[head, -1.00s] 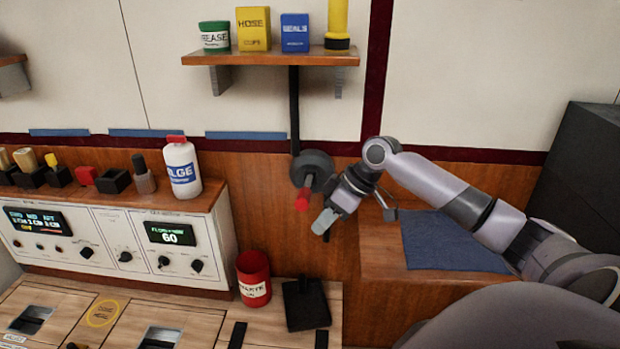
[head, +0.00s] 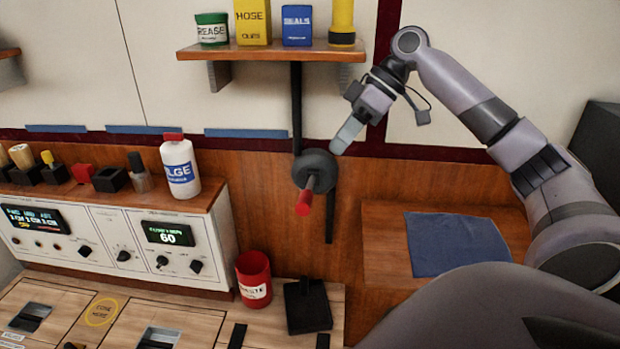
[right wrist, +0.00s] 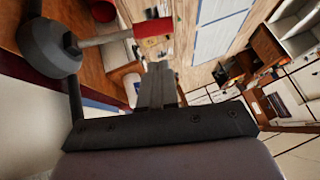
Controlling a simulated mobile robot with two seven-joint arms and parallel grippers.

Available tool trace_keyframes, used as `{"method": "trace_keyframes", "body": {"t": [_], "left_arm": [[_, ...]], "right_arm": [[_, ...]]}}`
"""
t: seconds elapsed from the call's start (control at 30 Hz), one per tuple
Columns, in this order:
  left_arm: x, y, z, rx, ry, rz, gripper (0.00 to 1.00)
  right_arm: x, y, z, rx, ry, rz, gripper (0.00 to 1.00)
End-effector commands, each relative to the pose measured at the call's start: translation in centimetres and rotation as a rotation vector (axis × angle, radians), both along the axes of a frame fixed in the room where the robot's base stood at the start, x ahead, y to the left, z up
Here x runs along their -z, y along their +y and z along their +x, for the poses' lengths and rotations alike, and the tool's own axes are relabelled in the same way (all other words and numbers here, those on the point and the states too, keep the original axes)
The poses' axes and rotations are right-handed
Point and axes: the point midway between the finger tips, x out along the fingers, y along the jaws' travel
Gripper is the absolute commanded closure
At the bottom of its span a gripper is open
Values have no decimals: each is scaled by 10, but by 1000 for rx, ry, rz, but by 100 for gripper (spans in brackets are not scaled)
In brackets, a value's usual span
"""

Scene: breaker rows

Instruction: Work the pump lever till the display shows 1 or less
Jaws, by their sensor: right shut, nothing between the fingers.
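The pump lever is on the wood-panelled wall. It has a dark round hub (head: 315,170) and a short arm ending in a red grip (head: 304,203), which points out and slightly down. My right gripper (head: 343,140) is shut and empty, above and right of the hub, apart from the red grip. In the right wrist view, the red grip (right wrist: 154,27) and grey hub (right wrist: 50,48) lie beyond my shut fingers (right wrist: 157,85). The display (head: 168,234) on the white panel reads 60. My left gripper is not in view.
A shelf (head: 270,52) with cans and boxes is above the lever. A red bin (head: 254,280) and a black block (head: 307,306) stand below it. A white bottle (head: 180,167) is to the left. A blue cloth (head: 455,243) lies on the wooden box at the right.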

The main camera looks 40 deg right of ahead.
Motion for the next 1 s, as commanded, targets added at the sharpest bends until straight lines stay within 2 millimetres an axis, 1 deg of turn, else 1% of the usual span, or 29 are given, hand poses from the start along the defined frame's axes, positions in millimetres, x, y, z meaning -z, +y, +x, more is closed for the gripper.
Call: {"method": "trace_keyframes", "body": {"t": [0.17, 0.4, 0.6, 0.8, 1.0], "left_arm": [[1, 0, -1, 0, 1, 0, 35], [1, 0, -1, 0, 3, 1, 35], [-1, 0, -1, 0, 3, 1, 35], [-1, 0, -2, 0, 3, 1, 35], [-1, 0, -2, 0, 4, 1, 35]], "right_arm": [[10, 6, 4, 0, 2, 0, 100], [45, 28, 16, -2, 4, 1, 100], [69, 44, 26, -1, 2, 1, 100], [81, 50, 31, 1, 1, -1, 100], [82, 51, 31, 1, 1, -1, 100]]}}
